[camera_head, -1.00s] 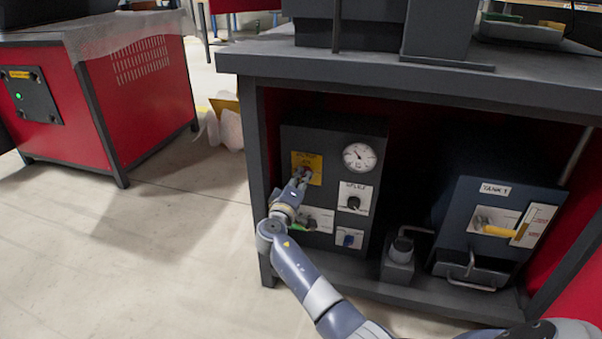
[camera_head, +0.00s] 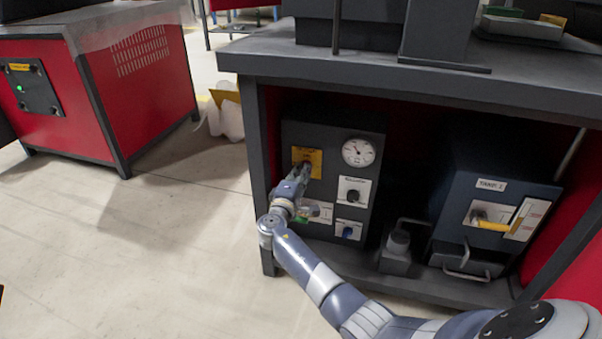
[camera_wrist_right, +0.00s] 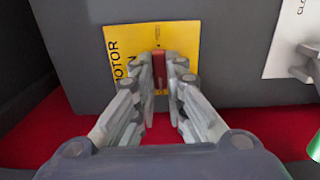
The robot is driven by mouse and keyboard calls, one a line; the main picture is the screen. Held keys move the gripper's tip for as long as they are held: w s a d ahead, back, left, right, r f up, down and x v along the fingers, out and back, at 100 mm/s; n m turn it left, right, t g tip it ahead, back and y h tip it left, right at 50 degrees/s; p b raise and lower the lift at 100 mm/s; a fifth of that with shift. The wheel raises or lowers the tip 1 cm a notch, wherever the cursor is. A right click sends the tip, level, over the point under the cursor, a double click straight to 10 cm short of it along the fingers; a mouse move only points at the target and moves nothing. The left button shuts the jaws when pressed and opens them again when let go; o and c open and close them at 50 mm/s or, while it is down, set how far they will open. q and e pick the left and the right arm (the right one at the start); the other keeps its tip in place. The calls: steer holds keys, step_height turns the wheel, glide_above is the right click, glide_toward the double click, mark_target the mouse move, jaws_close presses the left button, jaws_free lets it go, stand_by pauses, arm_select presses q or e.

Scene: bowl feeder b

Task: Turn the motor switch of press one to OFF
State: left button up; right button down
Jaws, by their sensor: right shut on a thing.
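The motor switch is a red handle (camera_wrist_right: 159,72) on a yellow plate (camera_wrist_right: 120,48) marked MOTOR, on the dark control panel (camera_head: 322,132) under the press table. In the right wrist view the handle stands between the fingertips of my right gripper (camera_wrist_right: 162,75), which is shut on it. In the head view my right gripper (camera_head: 303,168) reaches up to the yellow plate (camera_head: 314,160) and hides the switch. Whether the switch points to ON or OFF is hard to read, as the fingers cover part of the plate. My left gripper is not in view.
The panel also carries a gauge (camera_head: 358,152), a black knob (camera_head: 352,196) and a blue knob (camera_head: 347,232). A tank unit (camera_head: 492,205) with a yellow handle stands to the right.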

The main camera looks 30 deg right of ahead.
steer(key=shift+f, duration=0.1)
steer(key=c, duration=1.6)
jaws_free()
steer(key=shift+c, duration=0.2)
steer(key=v, duration=1.2)
steer(key=shift+a, duration=0.1)
